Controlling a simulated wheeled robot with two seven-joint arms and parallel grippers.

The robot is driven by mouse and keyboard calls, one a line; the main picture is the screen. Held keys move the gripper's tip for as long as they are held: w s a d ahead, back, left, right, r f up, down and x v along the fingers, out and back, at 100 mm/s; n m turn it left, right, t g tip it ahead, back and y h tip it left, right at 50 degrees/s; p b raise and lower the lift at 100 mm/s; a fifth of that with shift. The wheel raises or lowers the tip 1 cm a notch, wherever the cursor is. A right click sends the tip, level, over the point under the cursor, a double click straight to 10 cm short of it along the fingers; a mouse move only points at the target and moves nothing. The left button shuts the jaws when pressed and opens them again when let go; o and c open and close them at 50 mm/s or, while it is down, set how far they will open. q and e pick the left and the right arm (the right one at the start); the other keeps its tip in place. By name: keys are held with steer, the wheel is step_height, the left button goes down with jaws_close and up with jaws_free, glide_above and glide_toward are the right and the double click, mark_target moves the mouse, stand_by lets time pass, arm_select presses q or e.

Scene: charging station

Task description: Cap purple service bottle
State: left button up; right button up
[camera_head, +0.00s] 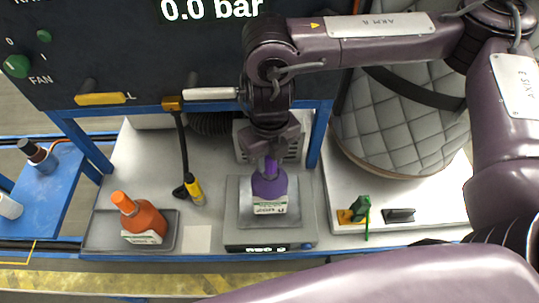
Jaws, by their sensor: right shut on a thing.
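The purple service bottle (269,187) stands upright on a grey scale-like platform (300,218) in the middle of the camera_head view. It has a pale label on its front. My right gripper (270,153) comes down from above and is shut on the purple cap (271,167) at the top of the bottle neck. The cap is at or touching the neck; whether it is seated is hidden by the fingers. My left gripper is not in view.
An orange bottle (141,218) sits on a grey tray (100,232) at left. A yellow-black hose nozzle (194,189) hangs between the bottles. A green-and-yellow item (358,210) and a black block (399,215) lie at right, before a quilted tank (400,120).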

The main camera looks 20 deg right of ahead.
steer(key=shift+f, duration=0.2)
steer(key=o, duration=1)
steer(key=shift+r+b, duration=0.35)
steer(key=shift+r, duration=3.55)
